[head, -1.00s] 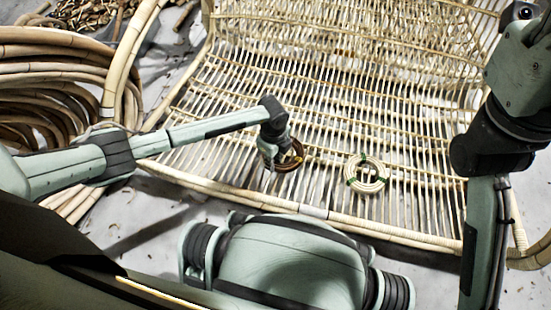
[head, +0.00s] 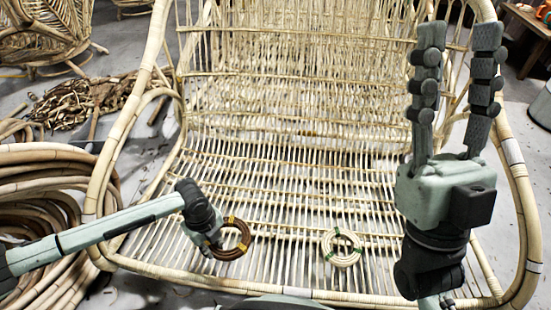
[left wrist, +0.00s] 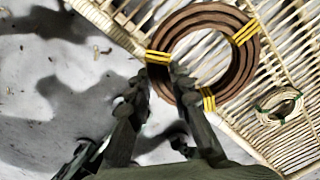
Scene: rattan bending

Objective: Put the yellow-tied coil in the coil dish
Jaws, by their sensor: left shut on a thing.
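The yellow-tied coil, a brown ring (head: 228,255), is at my left gripper (head: 210,246), over the front left of the rattan seat in the head view. In the left wrist view the fingers (left wrist: 172,90) are shut on the lower left of the coil (left wrist: 245,62), near a yellow tie. The coil overlaps the seat's rim and the floor there, so it seems held clear of the slats; the height is hard to judge. My right gripper (head: 459,40) is empty and open, fingers pointing up, at the right. I see no coil dish in these views.
A pale coil with green ties (head: 345,262) lies on the seat slats (head: 290,205), right of the brown coil; it also shows in the left wrist view (left wrist: 270,117). Rattan bundles (head: 30,190) stand at the left. A cluttered table (head: 530,20) is at the far right.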

